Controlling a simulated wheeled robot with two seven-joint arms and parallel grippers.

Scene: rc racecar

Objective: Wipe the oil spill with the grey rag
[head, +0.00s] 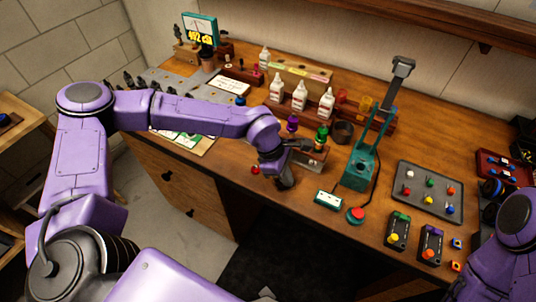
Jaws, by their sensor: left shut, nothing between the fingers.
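My left arm reaches across from the left, and its gripper (286,179) is low over the front edge of the workbench, left of the green press. The gripper is shut and empty. I cannot make out the oil spill. My right gripper is out of view; only part of my right arm shows at the lower right.
The wooden workbench (350,215) holds a green press (361,165), a grey tray of coloured knobs (428,190), white bottles (299,96) and a red button (355,214). Two dark control boxes, one of them here (397,230), stand near the front edge. Bare wood shows between press and tray.

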